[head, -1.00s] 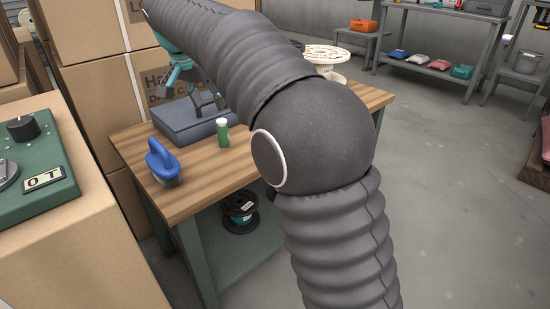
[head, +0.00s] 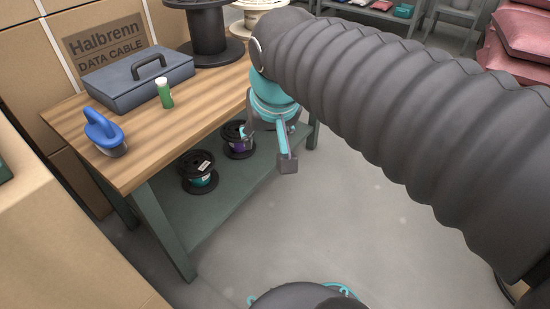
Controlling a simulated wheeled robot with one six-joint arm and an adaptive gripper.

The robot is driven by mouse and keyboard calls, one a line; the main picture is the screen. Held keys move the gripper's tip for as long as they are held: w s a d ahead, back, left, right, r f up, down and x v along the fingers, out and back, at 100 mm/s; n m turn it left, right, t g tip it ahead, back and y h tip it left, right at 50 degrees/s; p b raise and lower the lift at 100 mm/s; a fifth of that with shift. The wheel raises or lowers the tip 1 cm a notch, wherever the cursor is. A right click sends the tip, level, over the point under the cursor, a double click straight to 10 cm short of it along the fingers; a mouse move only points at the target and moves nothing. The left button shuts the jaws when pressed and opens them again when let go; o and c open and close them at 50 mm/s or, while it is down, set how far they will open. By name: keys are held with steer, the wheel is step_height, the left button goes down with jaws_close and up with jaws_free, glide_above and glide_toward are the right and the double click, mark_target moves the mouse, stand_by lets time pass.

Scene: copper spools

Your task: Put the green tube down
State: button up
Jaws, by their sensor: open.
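The green tube (head: 165,95) with a pale cap stands upright on the wooden workbench (head: 150,147), just in front of the grey toolbox (head: 140,80). Nothing holds it. My gripper (head: 267,150) hangs fingers down off the bench's right edge, well to the right of the tube. Its fingers are apart, with nothing between them. My arm crosses the upper right of the view and hides the bench's far right corner.
A blue-handled tool (head: 102,130) stands on the bench's front left. A black spool (head: 207,35) and a pale spool (head: 250,18) are at the back. Dark spools (head: 198,172) sit on the lower shelf (head: 215,205).

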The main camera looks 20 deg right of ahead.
steer(key=s+d+f+n, duration=0.1)
steer(key=s+f, duration=0.5)
steer(key=s, duration=0.1)
steer(key=shift+s+d+f+t, duration=0.2)
steer(key=shift+d+f+t, duration=0.1)
steer(key=shift+d+f, duration=0.1)
step_height(320, 180, up, 5)
steer(key=p, duration=0.5)
